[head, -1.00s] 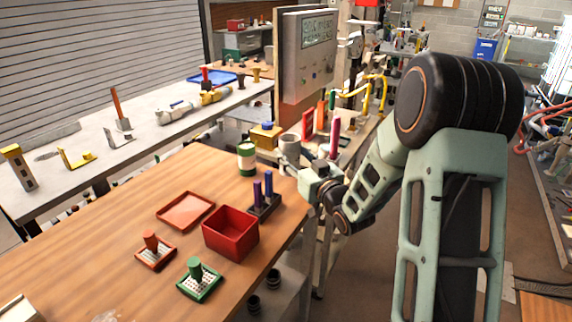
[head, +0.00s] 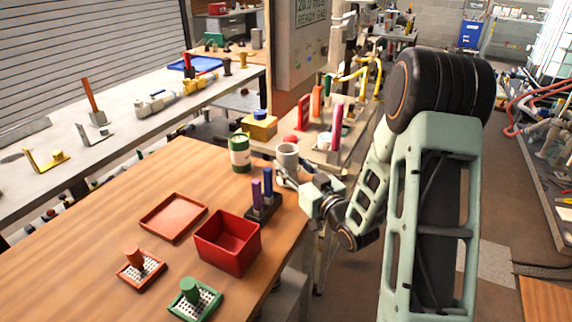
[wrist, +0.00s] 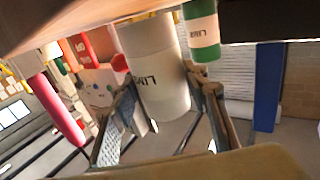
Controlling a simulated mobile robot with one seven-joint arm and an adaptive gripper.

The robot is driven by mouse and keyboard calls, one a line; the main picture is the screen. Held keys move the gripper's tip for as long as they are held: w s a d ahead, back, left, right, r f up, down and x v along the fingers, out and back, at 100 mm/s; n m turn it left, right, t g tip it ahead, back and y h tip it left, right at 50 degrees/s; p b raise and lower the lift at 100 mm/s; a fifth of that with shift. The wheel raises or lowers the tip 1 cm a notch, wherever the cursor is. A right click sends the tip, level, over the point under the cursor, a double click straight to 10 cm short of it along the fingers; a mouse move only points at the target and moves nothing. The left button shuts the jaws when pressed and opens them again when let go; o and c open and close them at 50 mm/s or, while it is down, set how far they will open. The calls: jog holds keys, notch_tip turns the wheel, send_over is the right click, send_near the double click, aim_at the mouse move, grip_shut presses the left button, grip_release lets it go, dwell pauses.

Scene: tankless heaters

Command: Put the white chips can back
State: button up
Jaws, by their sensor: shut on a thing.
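The white chips can (head: 288,158) is a pale grey-white cylinder with dark lettering, at the far right corner of the wooden table (head: 120,220). My gripper (head: 287,178) is shut on it from the right. In the wrist view the can (wrist: 155,75) stands between my two fingers (wrist: 165,112), with its lettering upside down. Its end near the wood is at the top of that picture; I cannot tell whether it touches the table. A green and white can (head: 240,152) stands upright to its left, and also shows in the wrist view (wrist: 201,30).
A rack with purple and blue pegs (head: 263,205) stands in front of the can. A red box (head: 227,242), an orange tray (head: 173,217) and two stamps lie nearer. A bench with a yellow box (head: 259,126) and upright coloured tubes (head: 336,128) is behind.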

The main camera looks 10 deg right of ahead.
jog(key=shift+w+f, duration=0.1)
jog(key=shift+f, duration=0.15)
jog(key=shift+f, duration=0.15)
jog(key=o, duration=1.5)
jog(key=shift+c, duration=0.2)
